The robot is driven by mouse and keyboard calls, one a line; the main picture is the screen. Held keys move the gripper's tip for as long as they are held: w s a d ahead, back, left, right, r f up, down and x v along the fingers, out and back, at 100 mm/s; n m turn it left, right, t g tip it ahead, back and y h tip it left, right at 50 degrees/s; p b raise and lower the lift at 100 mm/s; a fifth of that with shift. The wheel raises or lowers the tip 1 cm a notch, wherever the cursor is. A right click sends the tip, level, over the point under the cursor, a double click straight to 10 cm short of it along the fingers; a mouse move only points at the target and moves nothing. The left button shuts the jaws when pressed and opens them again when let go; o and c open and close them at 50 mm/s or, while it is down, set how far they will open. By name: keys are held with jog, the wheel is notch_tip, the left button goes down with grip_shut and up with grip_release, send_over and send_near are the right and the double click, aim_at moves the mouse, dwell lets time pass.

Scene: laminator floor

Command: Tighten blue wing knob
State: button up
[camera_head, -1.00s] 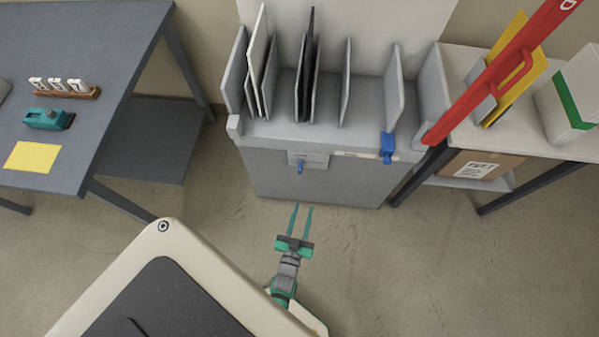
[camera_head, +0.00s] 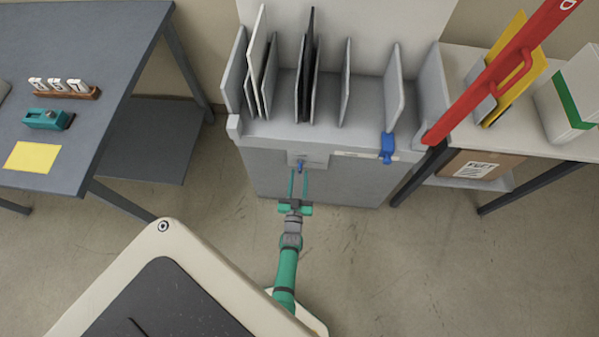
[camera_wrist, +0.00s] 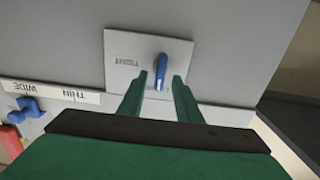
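A blue knob (camera_head: 300,165) sits on a small pale plate (camera_head: 318,160) on the front of the grey machine. In the wrist view the knob (camera_wrist: 161,72) looks long and narrow, tilted slightly, on the lettered plate (camera_wrist: 122,74). My gripper (camera_head: 298,172) is open and points at this plate. In the wrist view my gripper's fingertips (camera_wrist: 160,76) lie left and right of the knob, with gaps on both sides. I cannot tell whether they touch the plate. A second blue knob (camera_head: 387,148), winged in the wrist view (camera_wrist: 28,107), sits by the THIN/WIDE label.
Upright panels stand in the grey machine's (camera_head: 270,128) top slots. A red bar (camera_head: 490,80) slants over the right bench (camera_head: 560,148). A dark table (camera_head: 110,60) stands at left. The floor before the machine is clear.

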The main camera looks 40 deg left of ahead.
jog(key=shift+x, duration=1.15)
grip_shut()
jog(key=shift+m, duration=0.3)
jog(key=m, duration=0.3)
jog(key=shift+w+m, duration=0.1)
jog(key=shift+m, duration=0.2)
jog(key=m, duration=0.4)
jog(key=shift+d+m, duration=0.1)
jog(key=shift+m, duration=0.2)
jog(key=m, duration=0.9)
jog(key=shift+w+d+f, duration=0.15)
jog(key=shift+f, duration=0.1)
jog(key=shift+m, duration=0.3)
